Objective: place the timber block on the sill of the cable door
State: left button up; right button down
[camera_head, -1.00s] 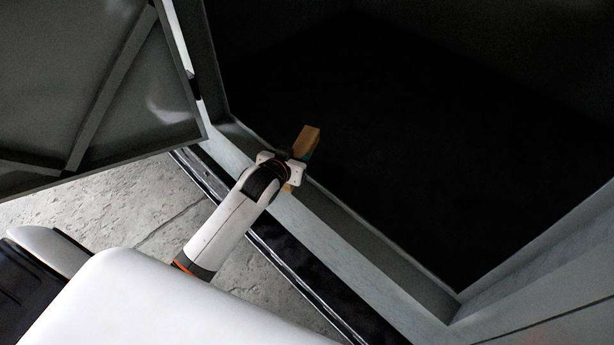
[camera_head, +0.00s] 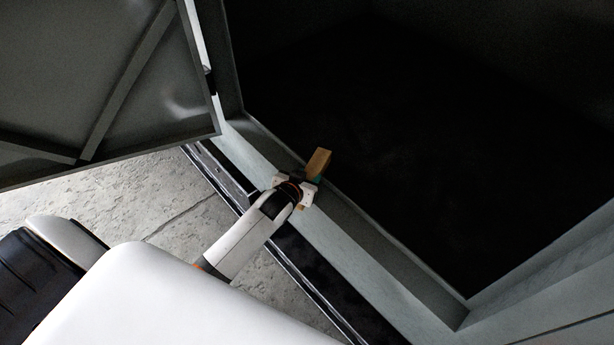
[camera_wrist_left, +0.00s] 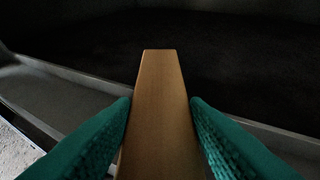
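The timber block (camera_head: 319,161) is a plain tan wooden bar at the sill in the head view. My left gripper (camera_head: 308,184) is shut on it. In the left wrist view the block (camera_wrist_left: 160,105) stands between the two green finger pads, which touch its sides, and its far end points toward the dark interior. The sill (camera_head: 365,232) of the cable door is a pale grey ledge running diagonally below the opening. The block lies across or above it; I cannot tell whether it touches. My right gripper is not in view.
The open door panel (camera_head: 95,85) with its braces stands at the upper left. The dark enclosure interior (camera_head: 420,120) lies beyond the sill. Grey concrete floor (camera_head: 140,205) shows at the left. The frame's side wall (camera_head: 550,265) rises at the right.

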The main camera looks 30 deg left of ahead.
pick_arm(q)
jog(key=o, duration=0.4)
jog(key=shift+r, duration=0.1)
jog(key=a+p+v, duration=0.1)
jog(key=v, duration=1.1)
jog(key=s+d+f+m+g, duration=0.1)
jog(key=s+f+g, duration=0.3)
jog(key=f, duration=0.8)
jog(key=s+d+f+g, duration=0.1)
jog(key=s+f, duration=0.5)
jog(key=f, duration=0.7)
jog(key=s+f+g, duration=0.2)
jog(key=s+f, duration=0.3)
jog(key=s, duration=0.3)
jog(key=s+d+f+m+g, duration=0.1)
jog(key=s+f+g, duration=0.1)
jog(key=s+f, duration=0.3)
jog(key=s+f+g, duration=0.2)
jog(key=s+f, duration=0.3)
jog(key=s, duration=0.8)
jog(key=shift+s+d+f+m+h, duration=0.2)
jog(key=shift+d+f+m+h, duration=0.1)
jog(key=shift+d+f+m, duration=0.1)
